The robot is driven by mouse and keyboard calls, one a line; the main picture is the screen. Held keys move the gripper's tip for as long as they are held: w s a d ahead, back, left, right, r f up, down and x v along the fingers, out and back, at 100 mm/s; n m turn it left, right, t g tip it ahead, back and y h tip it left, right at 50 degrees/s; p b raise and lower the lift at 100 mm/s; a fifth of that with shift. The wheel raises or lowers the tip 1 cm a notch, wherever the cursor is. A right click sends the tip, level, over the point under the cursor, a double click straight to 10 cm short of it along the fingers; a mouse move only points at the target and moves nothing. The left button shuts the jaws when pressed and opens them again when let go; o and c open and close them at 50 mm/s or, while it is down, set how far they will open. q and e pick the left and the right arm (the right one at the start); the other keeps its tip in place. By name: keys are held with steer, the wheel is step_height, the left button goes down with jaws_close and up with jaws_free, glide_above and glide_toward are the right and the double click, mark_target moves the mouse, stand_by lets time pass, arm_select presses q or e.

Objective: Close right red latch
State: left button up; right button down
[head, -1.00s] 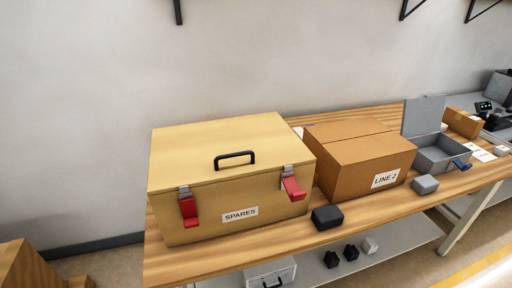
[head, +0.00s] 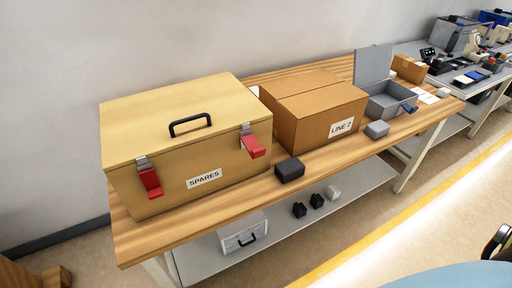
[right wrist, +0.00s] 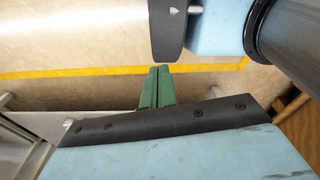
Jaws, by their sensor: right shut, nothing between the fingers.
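The yellow wooden SPARES box (head: 185,160) stands on the workbench at the left of the head view, its lid down. The right red latch (head: 253,146) is on its front face, with its red lever tilted out from the box. The left red latch (head: 150,182) hangs lower and closer to the front face. My right gripper (right wrist: 156,88) shows in the right wrist view with its green fingers shut together and empty, over the floor and away from the box. The right gripper's fingers do not show in the head view. My left gripper is in neither view.
A LINE 2 carton (head: 315,110) stands right of the box. A black block (head: 289,169) lies in front of it, near the wooden bench's (head: 200,221) front edge. An open grey case (head: 385,100) is farther right. The lower shelf (head: 350,190) holds several small items.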

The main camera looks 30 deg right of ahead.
steer(key=w+a+r+t+y+b, duration=0.1)
steer(key=w+r+t, duration=0.2)
steer(key=w, duration=0.6)
steer(key=w+a+r+t+b, duration=0.1)
steer(key=w+r+t, duration=0.2)
steer(key=w, duration=0.6)
steer(key=w+r+m+t, duration=0.1)
steer(key=w+r+t, duration=0.6)
steer(key=w+r, duration=0.55)
steer(key=w+d+r+t+b, duration=0.1)
steer(key=r+t, duration=0.2)
steer(key=r, duration=0.7)
steer(key=w+d+r+t+b, duration=0.1)
steer(key=r+t, duration=0.3)
steer(key=r, duration=0.6)
steer(key=w+d+r+m+t+b, duration=0.1)
steer(key=r+t, duration=0.2)
steer(key=r, duration=0.7)
steer(key=shift+w+r+h, duration=0.15)
steer(key=shift+w+h, duration=0.1)
steer(key=shift+h, duration=0.05)
